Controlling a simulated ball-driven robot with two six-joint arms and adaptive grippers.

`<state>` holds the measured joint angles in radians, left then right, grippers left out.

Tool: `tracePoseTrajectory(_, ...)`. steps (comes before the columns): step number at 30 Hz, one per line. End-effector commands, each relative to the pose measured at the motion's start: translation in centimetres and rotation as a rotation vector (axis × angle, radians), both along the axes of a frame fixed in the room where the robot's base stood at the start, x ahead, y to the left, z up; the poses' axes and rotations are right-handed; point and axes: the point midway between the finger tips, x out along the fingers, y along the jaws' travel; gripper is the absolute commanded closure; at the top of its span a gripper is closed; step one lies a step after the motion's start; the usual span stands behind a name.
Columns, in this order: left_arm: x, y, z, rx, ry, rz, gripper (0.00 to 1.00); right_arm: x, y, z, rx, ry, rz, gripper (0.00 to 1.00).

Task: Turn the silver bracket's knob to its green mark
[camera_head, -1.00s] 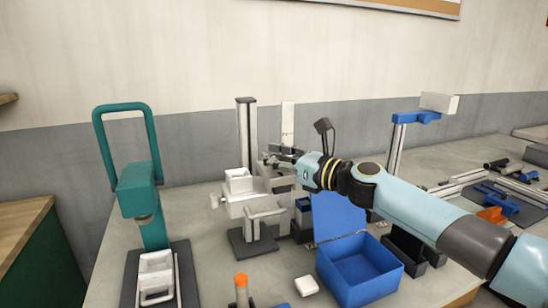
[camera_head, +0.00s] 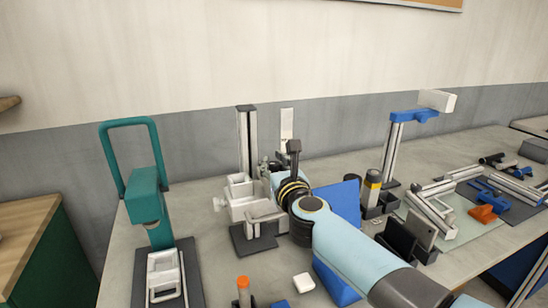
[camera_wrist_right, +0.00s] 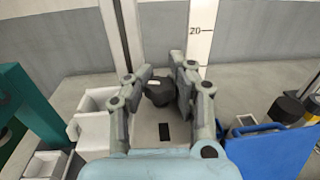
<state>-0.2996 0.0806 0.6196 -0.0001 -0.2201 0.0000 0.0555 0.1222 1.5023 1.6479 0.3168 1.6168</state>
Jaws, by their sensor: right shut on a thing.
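A dark round knob (camera_wrist_right: 159,92) sits between the fingers of my right gripper (camera_wrist_right: 162,80) in the right wrist view. The fingers are closed in on both sides of it. A pale grey plate with a black slot (camera_wrist_right: 152,130) lies just below the knob; I cannot tell whether it belongs to the silver bracket. No green mark shows. In the head view, my right gripper (camera_head: 266,170) is beside the silver fixture with a white block (camera_head: 240,188), and my own wrist hides the knob. My left gripper is not in view.
A white upright scale marked 20 (camera_wrist_right: 201,30) stands behind the knob. A teal press (camera_head: 150,205) is at the left. A blue box's lid (camera_head: 343,198) is under my right arm. An orange-topped post (camera_head: 243,284) and a small white block (camera_head: 304,282) are in front.

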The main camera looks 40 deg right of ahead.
Motion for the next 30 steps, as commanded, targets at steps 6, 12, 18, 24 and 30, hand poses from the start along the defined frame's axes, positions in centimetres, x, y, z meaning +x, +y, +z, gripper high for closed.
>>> tracePoseTrajectory(6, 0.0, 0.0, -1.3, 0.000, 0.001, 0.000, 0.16, 0.0, 0.3, -0.7, 0.007, 0.003, -0.204, 1.00)
tracePoseTrajectory(12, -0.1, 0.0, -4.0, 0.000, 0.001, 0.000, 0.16, 0.1, 0.3, -1.0, 0.007, 0.003, -0.393, 1.00)
tracePoseTrajectory(18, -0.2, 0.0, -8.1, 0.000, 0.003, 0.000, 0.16, 0.1, 0.3, -1.3, 0.006, 0.002, -0.582, 1.00)
tracePoseTrajectory(24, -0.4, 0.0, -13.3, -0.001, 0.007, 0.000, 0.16, 0.2, 0.3, -1.5, 0.005, 0.002, -0.770, 1.00)
tracePoseTrajectory(30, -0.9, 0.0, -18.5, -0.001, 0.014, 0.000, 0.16, 0.2, 0.2, -1.6, 0.002, 0.004, -0.938, 1.00)
